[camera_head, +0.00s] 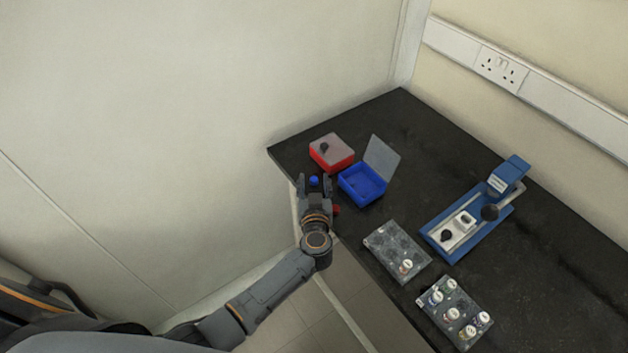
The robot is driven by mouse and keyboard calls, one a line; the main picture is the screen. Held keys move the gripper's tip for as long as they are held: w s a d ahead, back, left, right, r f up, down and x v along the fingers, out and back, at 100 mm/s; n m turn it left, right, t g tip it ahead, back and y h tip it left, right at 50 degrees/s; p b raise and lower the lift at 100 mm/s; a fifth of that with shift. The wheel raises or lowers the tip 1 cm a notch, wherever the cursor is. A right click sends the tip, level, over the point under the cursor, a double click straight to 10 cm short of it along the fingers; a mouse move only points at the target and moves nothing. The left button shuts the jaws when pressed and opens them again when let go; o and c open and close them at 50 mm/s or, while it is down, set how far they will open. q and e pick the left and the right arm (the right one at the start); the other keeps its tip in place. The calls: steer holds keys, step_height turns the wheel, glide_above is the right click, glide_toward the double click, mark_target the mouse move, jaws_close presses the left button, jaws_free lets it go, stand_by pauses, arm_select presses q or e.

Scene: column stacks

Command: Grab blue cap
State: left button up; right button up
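A small blue cap (314,181) shows at the left edge of the black table. My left gripper (315,183) is over that edge, its two fingers spread apart on either side of the cap. A gap shows between the cap and the fingers, though the view is too small to tell whether anything touches. A small red piece (336,210) shows just right of the gripper, partly hidden by it. My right gripper is not in view.
A closed red box (322,159) and an open blue box (358,188) with its lid raised stand close by. Further right are two clear trays (385,243) (436,318) with vials and a blue device (445,243). The back of the black table (430,140) is clear.

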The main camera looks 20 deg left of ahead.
arm_select(q)
steer(key=c, duration=0.7)
steer(key=shift+o, duration=0.2)
steer(key=shift+r, duration=0.1)
